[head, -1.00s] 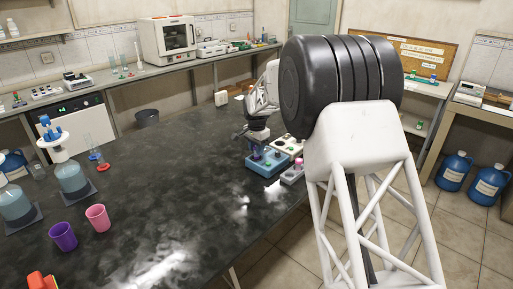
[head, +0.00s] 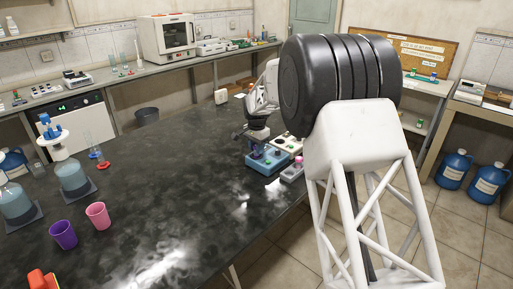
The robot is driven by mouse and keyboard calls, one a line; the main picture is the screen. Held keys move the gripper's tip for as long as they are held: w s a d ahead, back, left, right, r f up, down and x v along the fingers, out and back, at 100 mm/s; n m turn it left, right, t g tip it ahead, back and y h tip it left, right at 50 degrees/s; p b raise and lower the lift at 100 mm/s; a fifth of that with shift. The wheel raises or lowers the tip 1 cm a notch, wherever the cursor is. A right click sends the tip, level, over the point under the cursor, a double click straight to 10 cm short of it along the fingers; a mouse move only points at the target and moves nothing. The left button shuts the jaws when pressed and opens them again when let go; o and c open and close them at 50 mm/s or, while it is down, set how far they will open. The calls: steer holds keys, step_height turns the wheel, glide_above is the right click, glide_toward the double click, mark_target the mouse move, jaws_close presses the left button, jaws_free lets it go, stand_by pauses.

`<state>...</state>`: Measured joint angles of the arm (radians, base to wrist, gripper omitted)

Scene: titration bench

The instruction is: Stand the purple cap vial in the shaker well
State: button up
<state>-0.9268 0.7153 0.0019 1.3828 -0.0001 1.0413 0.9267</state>
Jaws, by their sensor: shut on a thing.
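The blue shaker block (head: 258,168) stands on the dark bench near its right edge, with small wells and a green spot on top. My gripper (head: 256,147) is right above its left part, pointing down. It is shut on a small vial with a purple tint (head: 255,153), which I take as the purple cap vial. The vial looks upright, low over or partly in the block. It is too small to tell whether its base is in a well. My arm hides part of the area behind and to the right.
A white rack (head: 288,143) with dark round holes stands behind the shaker. A smaller pale block (head: 292,172) with a pink top is to its right, near the bench edge. A purple cup (head: 63,235) and a pink cup (head: 98,216) stand far left. The middle bench is clear.

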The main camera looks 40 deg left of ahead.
steer(key=shift+f, duration=0.8)
stand_by(0.4)
steer(key=o, duration=1.2)
steer(key=shift+o, duration=0.2)
steer(key=shift+r, duration=0.2)
steer(key=shift+r, duration=2.8)
